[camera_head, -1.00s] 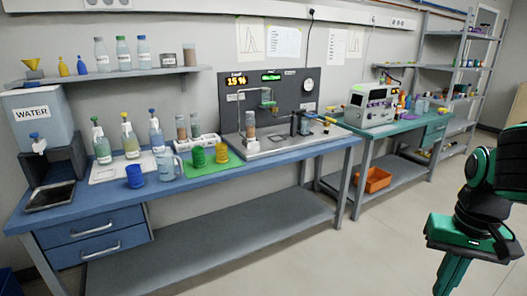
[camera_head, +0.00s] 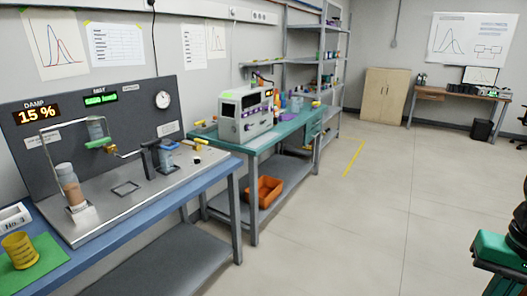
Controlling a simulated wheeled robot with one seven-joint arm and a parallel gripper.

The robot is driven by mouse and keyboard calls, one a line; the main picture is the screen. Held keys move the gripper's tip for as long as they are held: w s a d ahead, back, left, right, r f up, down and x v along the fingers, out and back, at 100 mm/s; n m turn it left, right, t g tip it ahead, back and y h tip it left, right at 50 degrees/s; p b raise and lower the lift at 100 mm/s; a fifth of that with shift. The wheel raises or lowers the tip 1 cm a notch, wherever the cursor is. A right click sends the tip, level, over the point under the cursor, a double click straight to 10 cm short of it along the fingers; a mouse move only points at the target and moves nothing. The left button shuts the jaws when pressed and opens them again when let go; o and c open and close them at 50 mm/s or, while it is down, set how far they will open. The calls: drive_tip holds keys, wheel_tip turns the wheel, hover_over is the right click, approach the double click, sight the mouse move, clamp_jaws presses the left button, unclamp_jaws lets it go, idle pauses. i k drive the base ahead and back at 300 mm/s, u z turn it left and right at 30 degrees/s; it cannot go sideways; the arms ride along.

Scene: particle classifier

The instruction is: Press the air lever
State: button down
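The particle classifier, a dark grey panel (camera_head: 100,108) on a metal base plate (camera_head: 125,205), stands on the blue bench at the left. Its displays include "DAMP 15 %" and a green one. A black upright part (camera_head: 148,160) stands on the plate beside a small blue-grey container (camera_head: 166,156). Yellow-ended fittings (camera_head: 199,142) show at the plate's right end. I cannot tell which of these is the air lever. My gripper (camera_head: 497,284) is at the lower right edge, far from the classifier. Only its green body shows well; its fingertips are cut off.
A jar with brown contents (camera_head: 68,184) stands on the plate. A yellow cup (camera_head: 20,250) sits on a green mat (camera_head: 45,248). A green bench (camera_head: 260,140) with a grey instrument (camera_head: 245,112) stands beyond. An orange bin (camera_head: 264,191) is below. The floor at right is clear.

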sight(197, 141)
drive_tip(key=z, duration=0.1)
drive_tip(key=i, duration=2.55)
drive_tip(key=u, duration=1.4)
drive_tip(key=i, duration=0.85)
drive_tip(key=u, duration=0.55)
